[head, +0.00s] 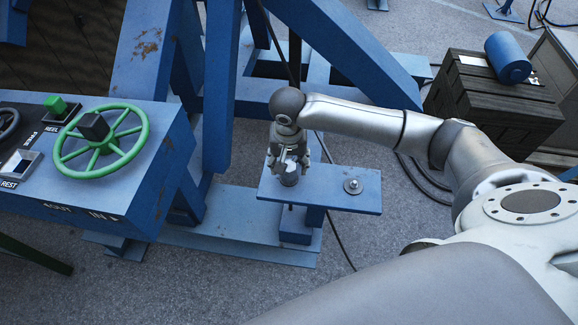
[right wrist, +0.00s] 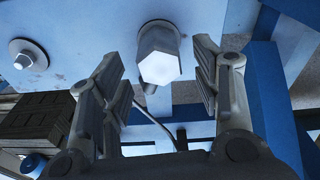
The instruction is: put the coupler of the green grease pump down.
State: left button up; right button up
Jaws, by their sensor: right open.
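A short grey cylinder with a bright hexagonal end, which looks like the coupler (right wrist: 158,58), is between my right gripper's fingers in the right wrist view, with gaps on both sides. In the head view the coupler (head: 289,178) stands on the left part of a small blue plate (head: 325,196). My right gripper (head: 288,163) is directly above it, pointing down, open and not gripping it. The fingers hide part of it. I see no green pump body. My left gripper is not in view.
A bolt with a washer (head: 353,186) sits on the plate's right part. A blue panel with a green handwheel (head: 102,142) is at left, beside a large blue frame (head: 225,90). A dark slatted crate (head: 490,105) carrying a blue cylinder (head: 508,57) stands at right. Dark hoses run on the ground.

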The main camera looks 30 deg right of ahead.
aim_at(288, 171)
notch_tip(288, 171, up, 10)
jog(key=s, duration=0.1)
jog(key=shift+a+f+b, duration=0.25)
jog(key=shift+a+b, duration=0.1)
jog(key=shift+b, duration=0.05)
jog(key=s+a+f+n+t+y, duration=0.25)
jog(key=s+a+f+n, duration=0.45)
jog(key=s+a+f, duration=0.35)
jog(key=s+d+f+h, duration=0.1)
jog(key=s+d+f, duration=0.1)
jog(key=s+d, duration=0.7)
jog(key=s+a+f+n+g+b, duration=0.1)
jog(key=s+f+g, duration=0.15)
jog(key=f, duration=2.55)
jog(key=s+d+f+b, duration=0.1)
jog(key=s+d+f, duration=0.2)
jog(key=s+f, duration=1.4)
jog(key=shift+s+f+h+b, duration=0.2)
jog(key=shift+s+h+b, duration=0.1)
jog(key=shift+h+b, duration=0.05)
